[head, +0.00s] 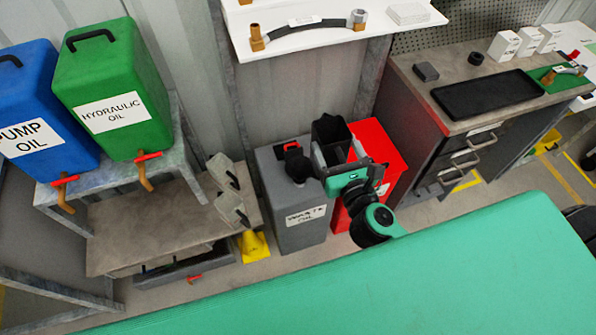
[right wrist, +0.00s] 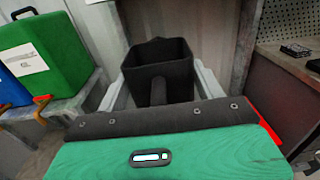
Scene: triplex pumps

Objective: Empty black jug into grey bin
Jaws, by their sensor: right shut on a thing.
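The black jug (head: 330,130) is held by its handle in my right gripper (head: 338,158). The jug looks about upright, its open top facing up, its inside dark; I cannot tell how much is in it. It also shows in the right wrist view (right wrist: 158,60), with its handle between the two grey fingers. The grey bin (head: 305,205), labelled waste oil, stands on the floor below and to the left of the jug. The jug appears above the back right of the bin, apart from it. The bin's top is partly hidden by my gripper. My left gripper is out of view.
A red bin (head: 385,145) stands right beside the grey one. A white shelf (head: 340,35) with a hose hangs above. A bench (head: 440,95) is at right. Green (head: 115,90) and blue (head: 40,110) oil containers stand on a rack at left, with pale jugs (head: 225,170) below.

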